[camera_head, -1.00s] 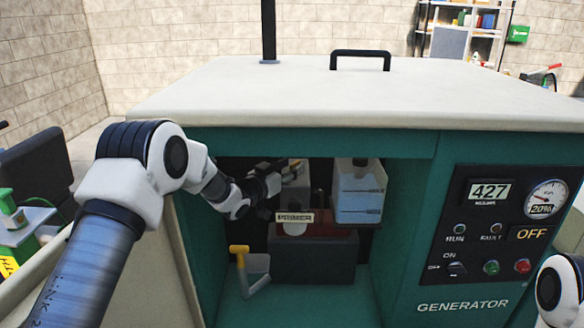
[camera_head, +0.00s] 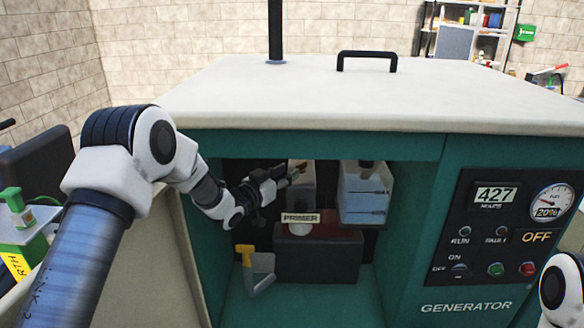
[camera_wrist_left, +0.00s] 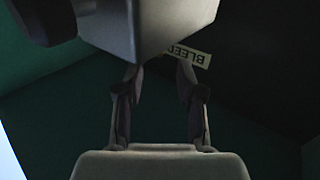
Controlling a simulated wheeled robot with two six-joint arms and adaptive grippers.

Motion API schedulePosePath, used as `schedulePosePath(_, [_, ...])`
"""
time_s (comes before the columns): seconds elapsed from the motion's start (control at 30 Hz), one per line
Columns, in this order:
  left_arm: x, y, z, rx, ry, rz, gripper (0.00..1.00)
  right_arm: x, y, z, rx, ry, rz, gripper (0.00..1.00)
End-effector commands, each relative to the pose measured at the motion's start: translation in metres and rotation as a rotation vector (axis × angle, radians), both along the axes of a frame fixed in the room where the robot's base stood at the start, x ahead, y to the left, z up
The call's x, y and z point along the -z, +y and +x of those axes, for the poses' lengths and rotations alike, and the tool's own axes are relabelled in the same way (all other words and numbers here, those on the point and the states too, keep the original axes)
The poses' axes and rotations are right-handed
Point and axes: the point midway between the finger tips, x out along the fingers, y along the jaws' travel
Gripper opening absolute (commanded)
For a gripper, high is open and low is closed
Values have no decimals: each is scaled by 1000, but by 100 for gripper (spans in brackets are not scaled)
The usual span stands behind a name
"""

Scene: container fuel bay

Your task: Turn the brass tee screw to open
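My left gripper (camera_head: 280,179) reaches into the open bay of the green generator (camera_head: 410,230), beside a grey housing (camera_head: 303,190). A small brownish, brass-like piece (camera_head: 299,167) shows at the gripper's tips; it is too small to tell for sure that it is the tee screw. In the left wrist view my left gripper (camera_wrist_left: 160,73) has its fingers apart, with a grey block (camera_wrist_left: 145,25) just beyond the tips. A label reading "BLEED" (camera_wrist_left: 188,58) is partly hidden behind the right finger. No tee screw is clear there. My right gripper is out of view.
A translucent tank (camera_head: 364,195) hangs to the right. The bay's top edge runs close above my arm.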

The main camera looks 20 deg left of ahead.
Motion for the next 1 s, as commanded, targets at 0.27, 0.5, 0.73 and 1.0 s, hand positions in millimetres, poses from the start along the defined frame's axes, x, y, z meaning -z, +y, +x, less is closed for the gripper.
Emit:
schedulePosePath(0.27, [-1,-16,43,0,-1,1,38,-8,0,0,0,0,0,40])
schedulePosePath(0.5, [0,-17,46,-1,0,-1,38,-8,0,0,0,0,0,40])
schedulePosePath(0.73, [0,-17,46,-1,0,-1,0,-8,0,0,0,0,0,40])
schedulePosePath(1.0, [1,-20,46,-45,-4,-1,0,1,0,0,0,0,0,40])
